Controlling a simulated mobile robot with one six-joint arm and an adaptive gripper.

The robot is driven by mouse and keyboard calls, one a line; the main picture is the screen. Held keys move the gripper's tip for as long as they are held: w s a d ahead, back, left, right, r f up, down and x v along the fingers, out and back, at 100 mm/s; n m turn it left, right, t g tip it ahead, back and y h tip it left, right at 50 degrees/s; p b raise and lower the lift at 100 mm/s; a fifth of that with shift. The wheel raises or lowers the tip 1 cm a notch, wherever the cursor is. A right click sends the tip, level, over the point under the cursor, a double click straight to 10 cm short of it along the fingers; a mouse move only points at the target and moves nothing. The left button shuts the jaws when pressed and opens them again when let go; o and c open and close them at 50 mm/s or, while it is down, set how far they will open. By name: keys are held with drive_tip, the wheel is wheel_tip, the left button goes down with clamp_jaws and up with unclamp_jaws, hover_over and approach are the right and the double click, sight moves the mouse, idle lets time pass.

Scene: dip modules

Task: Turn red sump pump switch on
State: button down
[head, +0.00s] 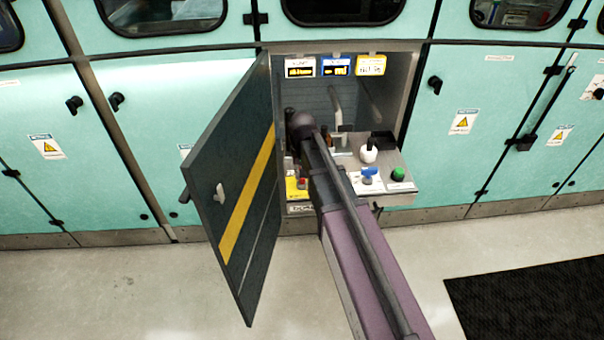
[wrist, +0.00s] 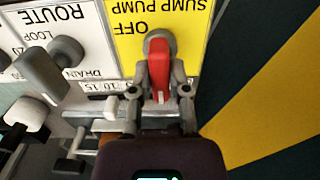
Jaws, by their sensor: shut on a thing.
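The red sump pump switch (wrist: 158,62) is a lever on a round grey base, on a yellow panel (wrist: 122,22) in the wrist view. The panel reads SUMP PUMP and OFF, upside down, with OFF beside the base. The lever runs vertically in the picture. My gripper (wrist: 159,84) has one finger on each side of the lever and is shut on it. In the head view my arm reaches into the open cabinet. The yellow panel (head: 294,191) shows there left of the arm; my arm hides most of the gripper.
The dark cabinet door (head: 235,190) with a yellow stripe stands open close on the left. The white ROUTE panel with a grey knob (wrist: 52,58) is beside the yellow one. A blue-handled valve (head: 369,172) and green button (head: 398,174) are to the right.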

drive_tip(key=c, duration=0.6)
unclamp_jaws()
drive_tip(key=shift+m, duration=0.5)
drive_tip(key=m, duration=0.3)
drive_tip(key=shift+m, duration=0.3)
drive_tip(key=m, duration=0.4)
drive_tip(key=shift+m, duration=0.3)
drive_tip(key=shift+r+p, duration=0.35)
wheel_tip(320, 180, up, 13)
drive_tip(key=p, duration=1.3)
drive_tip(key=s+d+n, duration=0.4)
drive_tip(key=s+d, duration=0.1)
drive_tip(key=s, duration=0.3)
drive_tip(key=s+d+r+n+p, duration=0.1)
drive_tip(key=s+d+n, duration=0.4)
drive_tip(key=s, duration=0.3)
drive_tip(key=shift+r+p, duration=0.3)
